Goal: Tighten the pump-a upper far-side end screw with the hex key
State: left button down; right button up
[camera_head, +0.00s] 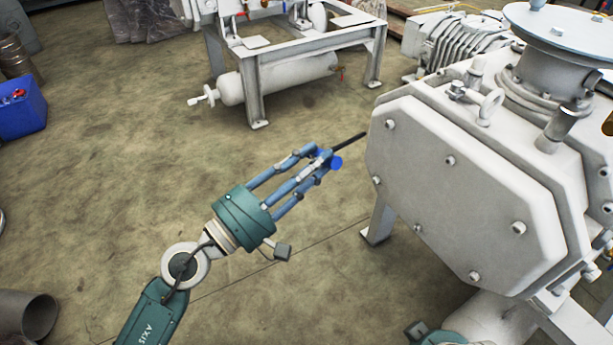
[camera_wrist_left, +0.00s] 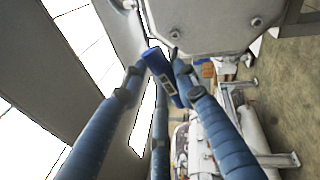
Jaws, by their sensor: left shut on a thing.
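The white pump (camera_head: 450,205) stands at the right with its angular end plate facing left and toward me. Several screw heads show on the plate, among them an upper left one (camera_head: 390,124), a central one (camera_head: 450,160) and a lower right one (camera_head: 519,227). I cannot tell for sure which is the named screw. My left gripper (camera_head: 324,160) is shut on the hex key's blue handle (camera_head: 336,163). The key's dark shaft (camera_head: 350,142) points toward the plate's upper left edge; contact with a screw is not visible. The handle also shows in the left wrist view (camera_wrist_left: 157,63).
A white frame (camera_head: 258,75) with a cylindrical tank (camera_head: 283,77) stands at the back. A blue bin (camera_head: 22,108) is at the far left. A lifting eye (camera_head: 490,106) and a flanged top (camera_head: 563,35) rise from the pump. The floor left of it is mostly clear.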

aim_at(336, 149)
pick_arm(q)
jog(key=shift+a+r+g+h, duration=0.3)
jog(key=shift+a+g+h, duration=0.15)
jog(key=shift+g, duration=0.25)
pick_arm(e)
jog(key=shift+s+a+r, duration=0.1)
jog(key=shift+a+r, duration=0.05)
jog(key=shift+r, duration=0.35)
jog(key=shift+a+r, duration=0.15)
jog(key=shift+r, duration=0.35)
pick_arm(q)
jog(key=shift+f, duration=0.1)
pick_arm(e)
jog(key=shift+f, duration=0.1)
pick_arm(q)
jog(key=shift+w, duration=0.1)
jog(key=shift+d+f+p+x, duration=0.1)
jog(key=shift+f+x, duration=0.05)
jog(key=shift+x, duration=0.75)
jog(key=shift+d+f+p+x, duration=0.1)
jog(key=shift+f+x, duration=0.1)
jog(key=shift+x, duration=0.7)
jog(key=shift+f+p+x, duration=0.1)
jog(key=shift+f+x, duration=0.05)
jog(key=shift+x, duration=0.75)
pick_arm(e)
jog(key=shift+r, duration=0.45)
jog(key=shift+f, duration=0.15)
